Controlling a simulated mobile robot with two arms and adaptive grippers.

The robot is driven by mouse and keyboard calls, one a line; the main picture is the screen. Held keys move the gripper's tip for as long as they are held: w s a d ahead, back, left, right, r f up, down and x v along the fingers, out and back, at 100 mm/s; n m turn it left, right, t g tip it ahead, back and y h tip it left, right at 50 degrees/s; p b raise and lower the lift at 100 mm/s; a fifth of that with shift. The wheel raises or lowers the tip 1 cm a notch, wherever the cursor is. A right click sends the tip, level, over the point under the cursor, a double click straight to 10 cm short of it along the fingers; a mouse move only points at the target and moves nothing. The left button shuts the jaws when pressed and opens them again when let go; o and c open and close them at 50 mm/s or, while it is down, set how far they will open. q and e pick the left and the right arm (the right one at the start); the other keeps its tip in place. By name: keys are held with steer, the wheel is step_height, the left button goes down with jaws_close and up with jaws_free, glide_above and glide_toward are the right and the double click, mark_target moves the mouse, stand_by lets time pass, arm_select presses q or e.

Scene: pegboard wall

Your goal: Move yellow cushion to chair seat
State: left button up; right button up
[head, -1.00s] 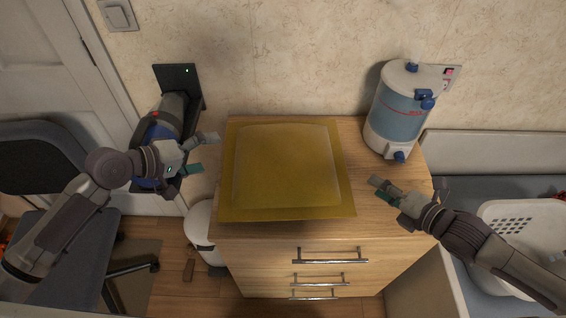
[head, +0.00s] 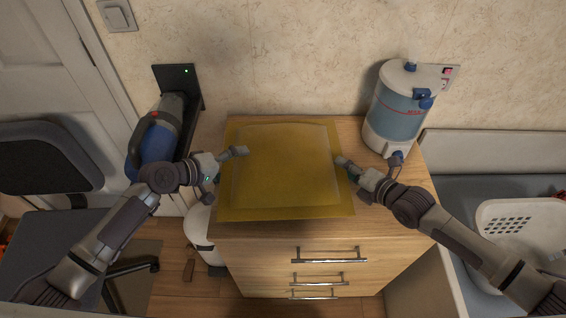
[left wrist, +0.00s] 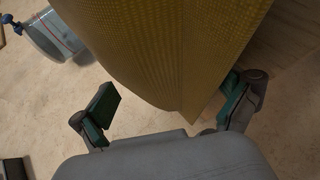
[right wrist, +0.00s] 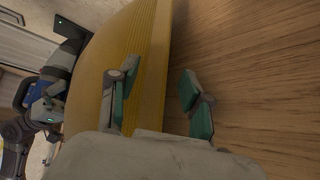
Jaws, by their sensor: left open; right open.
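The yellow cushion (head: 284,170) lies flat on the wooden drawer cabinet (head: 385,200). My left gripper (head: 236,153) is open at the cushion's left edge; in the left wrist view the cushion (left wrist: 175,45) reaches between its spread fingers. My right gripper (head: 345,163) is open at the cushion's right edge; in the right wrist view one finger is over the cushion's side (right wrist: 150,75) and the other is over bare wood. Whether the fingers touch the cushion I cannot tell. The dark chair seat (head: 60,250) is at the lower left, partly hidden by my left arm.
A white and blue water dispenser (head: 398,112) stands at the cabinet's back right, close to my right gripper. A blue-grey device (head: 160,135) stands left of the cabinet. A white basket (head: 515,225) is at the far right. The chair backrest (head: 45,157) rises at the left.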

arm_select(q)
steer(key=c, duration=0.9)
arm_select(e)
steer(key=c, duration=0.9)
arm_select(q)
steer(key=shift+s, duration=0.1)
steer(key=c, duration=0.3)
arm_select(e)
jaws_close()
arm_select(q)
steer(key=shift+c, duration=0.2)
arm_select(e)
steer(key=shift+s+r, duration=0.1)
steer(key=shift+r, duration=0.05)
